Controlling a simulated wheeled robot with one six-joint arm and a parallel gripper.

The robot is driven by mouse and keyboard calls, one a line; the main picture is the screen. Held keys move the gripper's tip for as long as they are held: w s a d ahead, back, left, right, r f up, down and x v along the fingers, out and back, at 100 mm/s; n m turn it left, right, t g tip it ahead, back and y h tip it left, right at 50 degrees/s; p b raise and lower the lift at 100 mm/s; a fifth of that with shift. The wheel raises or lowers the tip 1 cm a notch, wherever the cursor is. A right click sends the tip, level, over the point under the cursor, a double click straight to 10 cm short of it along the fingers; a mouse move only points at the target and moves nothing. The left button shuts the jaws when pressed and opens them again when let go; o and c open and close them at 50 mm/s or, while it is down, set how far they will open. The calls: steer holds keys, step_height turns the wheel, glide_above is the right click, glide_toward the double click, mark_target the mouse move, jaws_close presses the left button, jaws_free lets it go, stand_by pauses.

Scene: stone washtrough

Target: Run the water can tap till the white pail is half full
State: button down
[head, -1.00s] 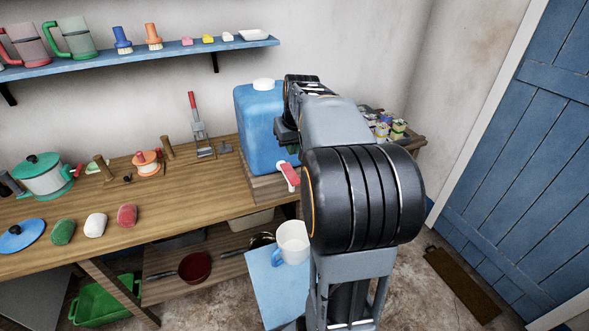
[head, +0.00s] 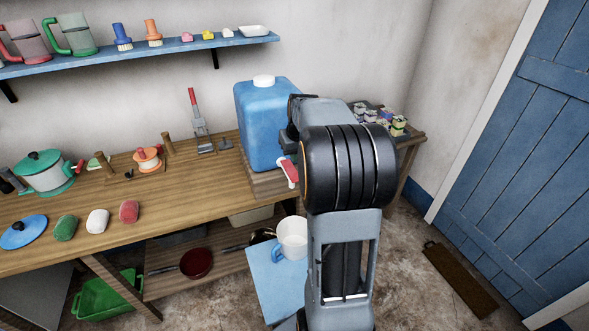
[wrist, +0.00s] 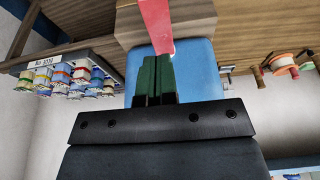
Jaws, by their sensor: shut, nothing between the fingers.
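The blue water can (head: 262,125) with a white cap stands on a wooden block at the right end of the bench. Its tap has a red lever (head: 289,171), which hangs at the can's front over the pail. The white pail (head: 293,240) with a blue handle stands on a light blue stand below the tap. No water stream shows, and the water level inside cannot be made out. My gripper (wrist: 157,62) is shut and empty. In the wrist view its tips are close to the red lever (wrist: 156,22); whether they touch is unclear. In the head view my arm mostly hides it.
The bench (head: 190,205) carries a pot (head: 47,178), several soaps and a brush. A shelf (head: 140,50) runs along the wall.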

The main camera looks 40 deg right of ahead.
mark_target(295, 178)
steer(key=shift+s+a+p+x, duration=0.1)
steer(key=shift+s+p+x, duration=0.1)
steer(key=shift+x, duration=0.95)
steer(key=shift+s+a+p+x, duration=0.1)
steer(key=shift+s+x, duration=0.05)
steer(key=shift+x, duration=1)
steer(key=shift+s+a+p+x, duration=0.1)
steer(key=shift+s+p+x, duration=0.1)
steer(key=shift+x, duration=0.9)
steer(key=shift+d+f, duration=0.1)
steer(key=shift+f, duration=0.1)
steer(key=f+t+b, duration=0.1)
steer(key=f+b, duration=0.1)
steer(key=b, duration=0.2)
steer(key=shift+s+b, duration=0.15)
steer(key=shift+b, duration=0.2)
steer(key=f+t+b, duration=0.1)
steer(key=b, duration=0.4)
steer(key=shift+s+h, duration=0.15)
steer(key=shift+h, duration=0.25)
steer(key=shift+r, duration=0.25)
stand_by(2.5)
